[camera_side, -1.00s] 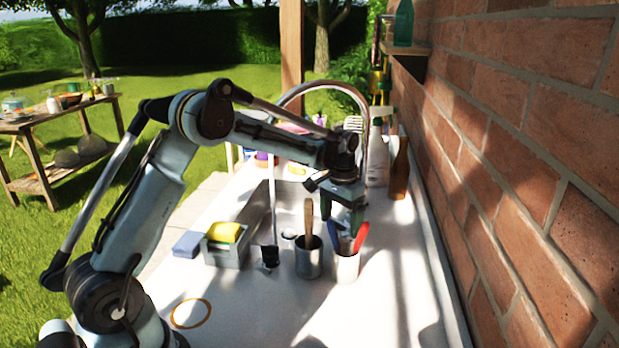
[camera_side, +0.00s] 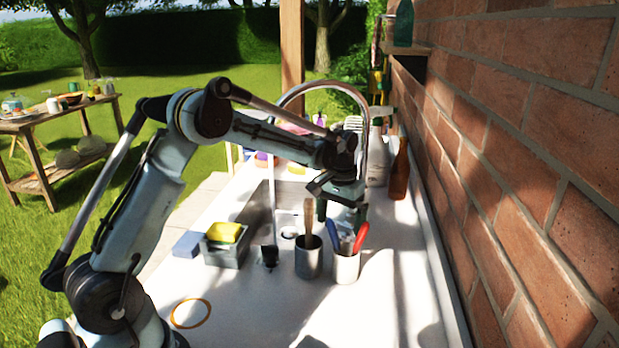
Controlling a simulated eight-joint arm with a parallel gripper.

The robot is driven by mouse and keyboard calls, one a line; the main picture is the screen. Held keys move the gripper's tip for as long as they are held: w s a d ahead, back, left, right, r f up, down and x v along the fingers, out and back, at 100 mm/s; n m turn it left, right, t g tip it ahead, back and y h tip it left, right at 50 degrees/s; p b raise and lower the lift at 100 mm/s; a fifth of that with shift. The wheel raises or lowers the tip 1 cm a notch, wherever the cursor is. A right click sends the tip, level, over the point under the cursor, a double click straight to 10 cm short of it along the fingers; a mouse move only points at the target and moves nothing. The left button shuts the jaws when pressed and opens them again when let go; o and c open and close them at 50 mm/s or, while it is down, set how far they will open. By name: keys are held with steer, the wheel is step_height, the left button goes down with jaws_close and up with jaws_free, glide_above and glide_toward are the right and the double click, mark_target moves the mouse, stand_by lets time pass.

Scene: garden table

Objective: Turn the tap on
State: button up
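The tap's curved chrome spout (camera_side: 322,84) arches up behind my forearm at the back of the white counter. The tap's base and any handle are hidden behind my arm and gripper. I cannot make out running water.
A metal cup (camera_side: 308,262) with a wooden handle and another cup (camera_side: 346,267) with red and blue handles stand in front. A caddy (camera_side: 222,251) with a yellow sponge sits left. A brown bottle (camera_side: 400,172) and a spray bottle (camera_side: 377,158) stand near the brick wall (camera_side: 520,170).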

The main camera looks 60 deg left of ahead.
steer(key=shift+r, duration=0.1)
step_height(320, 180, up, 12)
stand_by(0.6)
